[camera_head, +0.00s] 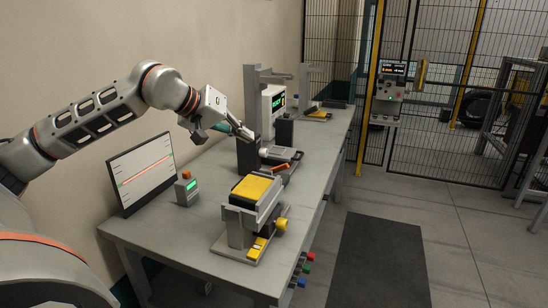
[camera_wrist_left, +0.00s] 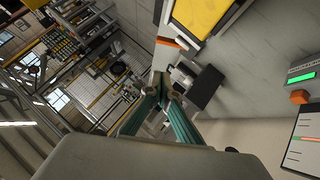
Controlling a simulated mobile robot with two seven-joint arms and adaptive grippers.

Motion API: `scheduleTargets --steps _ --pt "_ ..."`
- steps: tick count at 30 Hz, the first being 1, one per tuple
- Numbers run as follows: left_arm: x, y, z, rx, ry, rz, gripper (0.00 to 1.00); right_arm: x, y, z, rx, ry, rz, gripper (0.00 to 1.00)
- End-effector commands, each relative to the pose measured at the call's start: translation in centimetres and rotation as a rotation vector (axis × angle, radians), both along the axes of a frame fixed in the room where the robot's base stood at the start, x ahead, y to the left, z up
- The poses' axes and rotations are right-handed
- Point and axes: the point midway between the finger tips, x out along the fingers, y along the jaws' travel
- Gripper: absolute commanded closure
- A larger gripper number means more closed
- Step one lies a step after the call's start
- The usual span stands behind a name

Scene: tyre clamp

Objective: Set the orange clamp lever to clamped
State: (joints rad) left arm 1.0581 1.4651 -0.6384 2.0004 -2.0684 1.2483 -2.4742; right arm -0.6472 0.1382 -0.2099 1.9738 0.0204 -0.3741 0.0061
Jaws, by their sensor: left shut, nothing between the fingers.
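The orange clamp lever (camera_head: 281,168) shows as a small orange piece at the far end of a grey fixture (camera_head: 238,228) with a yellow top block (camera_head: 251,187). In the left wrist view the orange lever (camera_wrist_left: 182,43) sits beside the yellow block (camera_wrist_left: 198,14), just above the fingertips in the picture. Its exact set position is hard to tell. My left gripper (camera_head: 246,133) is above the bench, beyond the fixture and near a dark upright stand. Its fingers (camera_wrist_left: 163,86) are together and empty, apart from the lever. My right gripper is in neither view.
A grey measuring stand with a green display (camera_head: 273,104) stands close behind my left gripper. A tilted screen (camera_head: 143,172) and a small box with a green display (camera_head: 187,189) are at the left. The bench (camera_head: 185,235) is bare around the fixture's left side.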

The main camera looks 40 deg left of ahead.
Motion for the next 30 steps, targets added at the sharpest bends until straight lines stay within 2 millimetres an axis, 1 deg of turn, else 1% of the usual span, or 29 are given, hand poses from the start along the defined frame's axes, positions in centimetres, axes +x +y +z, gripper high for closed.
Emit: scheduleTargets --steps 2,7,19,21,24,30 --pt "0.2 0.3 -0.1 0.014 -0.002 0.001 1.0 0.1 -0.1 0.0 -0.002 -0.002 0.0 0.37" --pt "1.9 -0.3 -1.4 0.011 -0.002 -0.001 1.0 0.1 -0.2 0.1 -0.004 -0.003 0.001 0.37" --pt "7.8 -1.8 -6.2 0.008 0.0 -0.001 1.0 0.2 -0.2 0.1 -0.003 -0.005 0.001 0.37" --pt "7.8 -2.3 -7.3 0.011 0.001 -0.001 1.0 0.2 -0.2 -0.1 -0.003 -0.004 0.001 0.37" --pt "8.0 -2.9 -8.4 0.011 0.0 -0.001 1.0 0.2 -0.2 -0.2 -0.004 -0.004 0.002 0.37" --pt "8.1 -3.5 -9.4 0.01 -0.002 0.0 1.0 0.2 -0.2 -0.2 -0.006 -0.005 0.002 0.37"
